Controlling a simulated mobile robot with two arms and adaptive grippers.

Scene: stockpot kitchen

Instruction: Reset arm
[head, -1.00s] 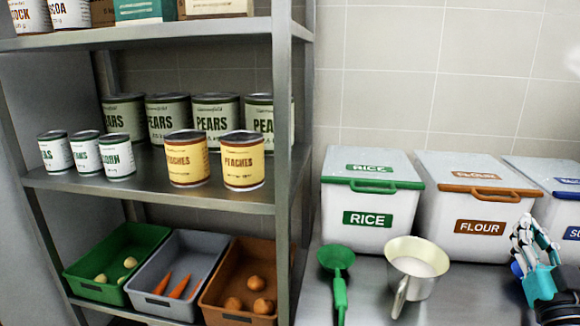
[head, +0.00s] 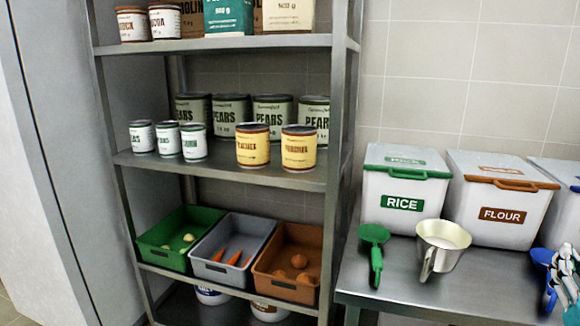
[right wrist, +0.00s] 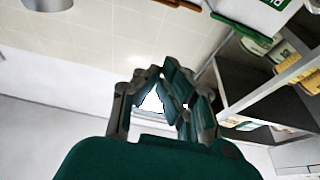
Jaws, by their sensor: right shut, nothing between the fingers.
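My right gripper (head: 566,272) is at the right edge of the head view, partly cut off, in front of the storage bins and by a blue scoop. In the right wrist view my right gripper (right wrist: 172,95) is shut with nothing held. My left gripper is in neither view.
A steel counter (head: 400,290) holds a rice bin (head: 392,205), a flour bin (head: 490,215), a green scoop (head: 375,245), a metal scoop (head: 440,245) and a blue scoop (head: 545,262). A steel shelf (head: 225,166) at left holds cans and the green (head: 152,257), grey (head: 205,272) and orange (head: 285,290) crates.

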